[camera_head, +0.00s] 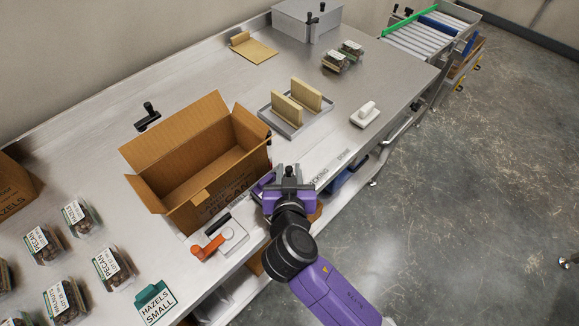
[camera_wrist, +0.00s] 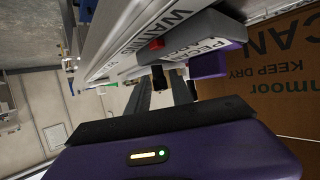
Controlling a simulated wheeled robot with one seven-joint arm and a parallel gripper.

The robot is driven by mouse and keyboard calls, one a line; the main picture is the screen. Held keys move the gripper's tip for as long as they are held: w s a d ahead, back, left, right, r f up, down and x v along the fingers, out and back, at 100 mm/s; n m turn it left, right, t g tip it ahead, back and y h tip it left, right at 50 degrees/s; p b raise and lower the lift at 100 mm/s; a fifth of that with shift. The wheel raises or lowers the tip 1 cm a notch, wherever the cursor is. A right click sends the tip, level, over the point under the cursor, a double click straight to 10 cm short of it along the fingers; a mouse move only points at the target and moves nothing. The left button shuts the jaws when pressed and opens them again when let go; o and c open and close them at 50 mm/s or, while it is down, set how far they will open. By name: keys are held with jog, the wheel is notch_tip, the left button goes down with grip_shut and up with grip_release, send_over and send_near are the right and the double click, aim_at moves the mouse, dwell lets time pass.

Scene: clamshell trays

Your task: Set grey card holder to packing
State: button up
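A teal holder (camera_head: 152,291) with a "HAZELS SMALL" card lies at the front left.
An open cardboard box (camera_head: 229,199) stands just left of my gripper. An orange-handled tool (camera_head: 206,248) lies in front of it. A grey tray (camera_head: 291,128) holds tan slabs behind my gripper. Several clamshell packs (camera_head: 79,217) lie at left. A white handled block (camera_head: 365,115) sits right.

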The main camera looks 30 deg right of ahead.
jog(key=shift+w+d+f, duration=0.15)
jog(key=shift+w+d, duration=0.1)
jog(key=shift+w, duration=0.15)
jog(key=shift+c, duration=0.5)
grip_shut()
dwell(0.7)
